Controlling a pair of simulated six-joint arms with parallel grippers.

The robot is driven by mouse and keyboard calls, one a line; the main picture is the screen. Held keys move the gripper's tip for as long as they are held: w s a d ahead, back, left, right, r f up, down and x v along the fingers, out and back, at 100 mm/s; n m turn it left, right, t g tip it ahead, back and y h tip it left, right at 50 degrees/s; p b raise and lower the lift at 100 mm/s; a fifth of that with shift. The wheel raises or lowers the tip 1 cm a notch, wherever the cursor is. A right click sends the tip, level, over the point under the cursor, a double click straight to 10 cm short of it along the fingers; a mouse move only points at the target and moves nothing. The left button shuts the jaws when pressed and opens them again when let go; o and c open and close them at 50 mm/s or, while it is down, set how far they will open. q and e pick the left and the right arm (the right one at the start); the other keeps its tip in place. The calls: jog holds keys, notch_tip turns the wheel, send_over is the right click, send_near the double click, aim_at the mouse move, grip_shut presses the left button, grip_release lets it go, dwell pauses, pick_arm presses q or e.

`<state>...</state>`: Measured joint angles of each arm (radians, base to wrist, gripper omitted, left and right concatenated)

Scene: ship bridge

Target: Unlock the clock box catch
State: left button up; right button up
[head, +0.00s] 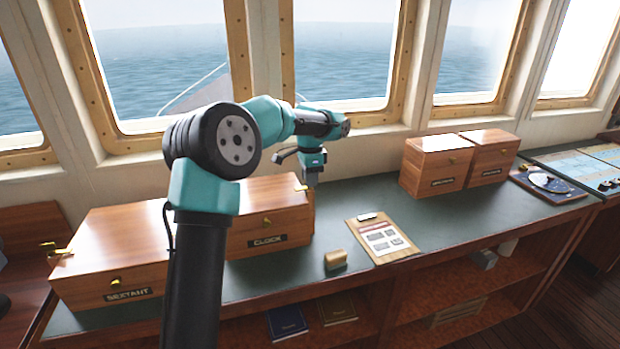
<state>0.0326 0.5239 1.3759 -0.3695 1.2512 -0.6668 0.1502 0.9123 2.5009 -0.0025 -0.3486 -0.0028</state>
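The clock box (290,226) is a wooden case with a black "CLOCK" label and a small brass knob on its front. It stands shut on the green counter. A brass catch (301,188) shows at the right end of its top. My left gripper (312,182) points down at that right end, beside the catch. I cannot tell if it touches it, nor whether its fingers are open or shut. My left arm crosses in front of the box's left part. My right gripper is out of view.
The sextant box (85,285) stands to the left, with its own brass catch. A clipboard (381,240) and a small wooden block (335,260) lie to the right. Two more wooden boxes (434,168) stand farther right. The green counter (365,195) is clear between.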

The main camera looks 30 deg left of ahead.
pick_arm(q)
grip_shut()
jog(key=shift+n, duration=0.4)
jog(key=n, duration=0.7)
jog(key=shift+n, duration=0.4)
jog(key=n, duration=0.4)
jog(key=shift+n, duration=0.3)
jog(key=n, duration=0.4)
jog(key=shift+n, duration=0.4)
